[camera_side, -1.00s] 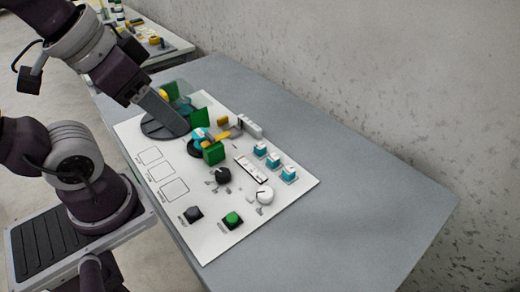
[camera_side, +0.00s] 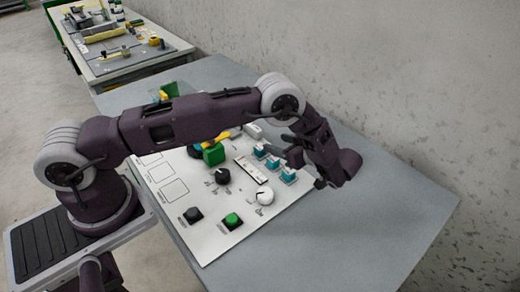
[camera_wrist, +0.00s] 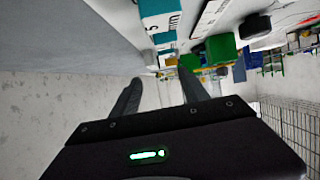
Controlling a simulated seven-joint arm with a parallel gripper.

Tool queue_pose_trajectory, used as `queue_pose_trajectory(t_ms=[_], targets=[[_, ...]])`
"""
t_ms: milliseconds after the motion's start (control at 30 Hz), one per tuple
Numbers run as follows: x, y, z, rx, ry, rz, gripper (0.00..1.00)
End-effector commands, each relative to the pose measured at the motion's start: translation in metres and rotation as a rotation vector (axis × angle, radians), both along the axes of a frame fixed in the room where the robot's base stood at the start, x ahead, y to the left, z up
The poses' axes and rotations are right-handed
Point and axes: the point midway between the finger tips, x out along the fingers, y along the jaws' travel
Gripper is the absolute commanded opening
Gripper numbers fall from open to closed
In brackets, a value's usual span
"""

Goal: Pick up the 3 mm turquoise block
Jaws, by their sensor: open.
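Several small turquoise blocks with white tops sit in a row near the panel's right edge; the front one (camera_side: 288,174) is in the side view. In the wrist view the nearest turquoise block (camera_wrist: 160,10) is large at the top, with partly cut-off lettering. A second (camera_wrist: 164,37) shows smaller beyond it. I cannot tell for certain which is 3 mm. My gripper (camera_wrist: 160,77) is open, its two dark fingers apart with nothing held between them. In the side view my gripper (camera_side: 283,148) is beside the row, partly hiding it.
The white panel (camera_side: 205,225) carries a green block (camera_side: 213,154), a black knob (camera_side: 223,176), a white knob (camera_side: 265,195) and a green button (camera_side: 232,220). The grey table (camera_side: 360,225) is clear at the right. A wall (camera_side: 400,70) stands behind it.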

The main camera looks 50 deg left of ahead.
Motion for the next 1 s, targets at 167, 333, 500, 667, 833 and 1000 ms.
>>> queue_pose_trajectory(t_ms=[167,333,500,667,833,1000], targets=[[-0.012,0.017,-0.013,0.022,0.028,0.027,0.53],[-0.017,0.039,-0.035,0.022,0.028,0.027,0.53],[-0.017,0.060,-0.044,0.020,0.023,0.025,0.53],[-0.016,0.062,-0.045,0.019,0.021,0.024,0.53],[-0.016,0.061,-0.045,0.019,0.021,0.024,0.31],[-0.016,0.061,-0.045,0.018,0.021,0.024,0.00]])
